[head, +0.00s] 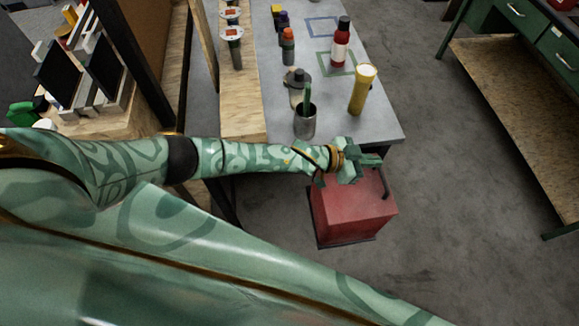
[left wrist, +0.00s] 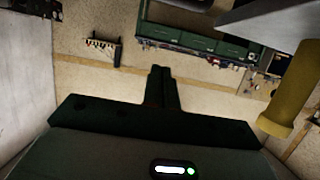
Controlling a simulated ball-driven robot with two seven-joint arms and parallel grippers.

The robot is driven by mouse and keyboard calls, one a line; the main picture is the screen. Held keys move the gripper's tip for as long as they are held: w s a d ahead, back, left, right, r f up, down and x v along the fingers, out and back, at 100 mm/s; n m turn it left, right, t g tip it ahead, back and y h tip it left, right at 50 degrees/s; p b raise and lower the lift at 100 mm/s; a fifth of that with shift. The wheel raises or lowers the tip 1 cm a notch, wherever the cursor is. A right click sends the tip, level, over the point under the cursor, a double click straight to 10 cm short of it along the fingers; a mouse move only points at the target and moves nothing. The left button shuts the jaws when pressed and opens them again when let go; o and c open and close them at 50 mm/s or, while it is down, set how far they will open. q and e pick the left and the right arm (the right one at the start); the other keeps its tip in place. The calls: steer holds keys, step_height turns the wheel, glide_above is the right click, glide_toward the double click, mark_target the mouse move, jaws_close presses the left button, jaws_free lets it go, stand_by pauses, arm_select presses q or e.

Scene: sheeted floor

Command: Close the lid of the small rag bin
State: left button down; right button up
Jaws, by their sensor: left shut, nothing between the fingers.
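The small rag bin (head: 352,215) is a red box on the floor, just off the near end of the grey table. A dark bar or handle shows at its right side. My left forearm and gripper cover its far part, so I cannot tell how its lid stands. My left gripper (head: 373,160) is above the bin's far side, by the table's near edge; I cannot tell whether it touches the bin. In the left wrist view its fingers (left wrist: 162,85) are shut together with nothing between them. My right gripper is not in view.
The grey table (head: 385,125) holds a yellow flashlight (head: 362,90), a metal cup (head: 305,122), a red bottle (head: 340,45) and several small bottles. The flashlight also looks close in the left wrist view (left wrist: 296,85). A green workbench (head: 530,30) stands right; floor between is clear.

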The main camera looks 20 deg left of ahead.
arm_select(q)
steer(key=b, duration=0.5)
glide_above(376, 183)
steer(key=f, duration=0.3)
steer(key=a+f, duration=0.1)
steer(key=f, duration=0.1)
steer(key=shift+s+f, duration=0.15)
steer(key=shift+s, duration=0.2)
steer(key=shift+w+d+f+b, duration=0.35)
steer(key=shift+d+f+b, duration=0.15)
steer(key=shift+f+b, duration=0.25)
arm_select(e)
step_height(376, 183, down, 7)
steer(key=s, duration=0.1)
arm_select(q)
step_height(376, 183, up, 6)
steer(key=p, duration=0.6)
steer(key=shift+w+d+f, duration=0.1)
steer(key=shift+w, duration=0.05)
steer(key=s+a+r+p, duration=0.3)
steer(key=a+r, duration=0.1)
steer(key=r, duration=0.2)
steer(key=shift+r, duration=0.15)
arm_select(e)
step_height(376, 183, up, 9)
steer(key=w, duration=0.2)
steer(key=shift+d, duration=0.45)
